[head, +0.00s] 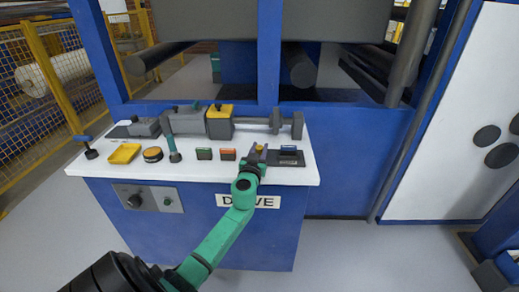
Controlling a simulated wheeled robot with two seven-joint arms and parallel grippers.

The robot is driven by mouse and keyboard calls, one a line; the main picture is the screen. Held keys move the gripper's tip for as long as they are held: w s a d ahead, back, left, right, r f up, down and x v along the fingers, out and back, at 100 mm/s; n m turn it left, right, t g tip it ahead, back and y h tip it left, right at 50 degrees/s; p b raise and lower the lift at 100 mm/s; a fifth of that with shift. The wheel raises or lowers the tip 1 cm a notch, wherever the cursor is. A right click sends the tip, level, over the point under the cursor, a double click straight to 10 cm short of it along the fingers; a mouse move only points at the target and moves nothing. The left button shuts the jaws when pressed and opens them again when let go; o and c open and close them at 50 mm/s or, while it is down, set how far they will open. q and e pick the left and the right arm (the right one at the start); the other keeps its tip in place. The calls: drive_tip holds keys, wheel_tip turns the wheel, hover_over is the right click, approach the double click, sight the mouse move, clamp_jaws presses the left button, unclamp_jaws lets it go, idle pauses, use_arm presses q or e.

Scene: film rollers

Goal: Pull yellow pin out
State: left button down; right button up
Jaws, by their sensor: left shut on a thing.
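My left gripper (258,152) reaches in from the bottom left on a green arm. It is at the front of the white tabletop, right of the middle. It is shut on a small yellow piece, seemingly the yellow pin (259,147), whose top shows between the fingers. The pin's lower part is hidden by the gripper, so I cannot tell whether it sits in a hole. A dark block with a blue part (289,155) lies just right of the gripper. My right gripper is not in view.
Behind stands a grey roller mechanism with a yellow-topped block (220,112). Left of the gripper are an orange block (228,154), a green block (204,153), a green-handled tool (173,150), a round black-and-orange piece (152,154) and a yellow tray (124,153). Blue frame posts rise behind.

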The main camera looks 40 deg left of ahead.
use_arm(q)
drive_tip(key=shift+r+p, duration=0.4)
drive_tip(key=shift+r, duration=0.5)
drive_tip(key=c, duration=0.6)
unclamp_jaws()
drive_tip(key=shift+o, duration=0.2)
drive_tip(key=shift+f, duration=0.1)
drive_tip(key=shift+s+d, duration=0.25)
drive_tip(key=shift+s, duration=0.1)
drive_tip(key=b+v, duration=0.1)
drive_tip(key=v, duration=1.2)
drive_tip(key=shift+s, duration=0.3)
drive_tip(key=shift+d, duration=0.15)
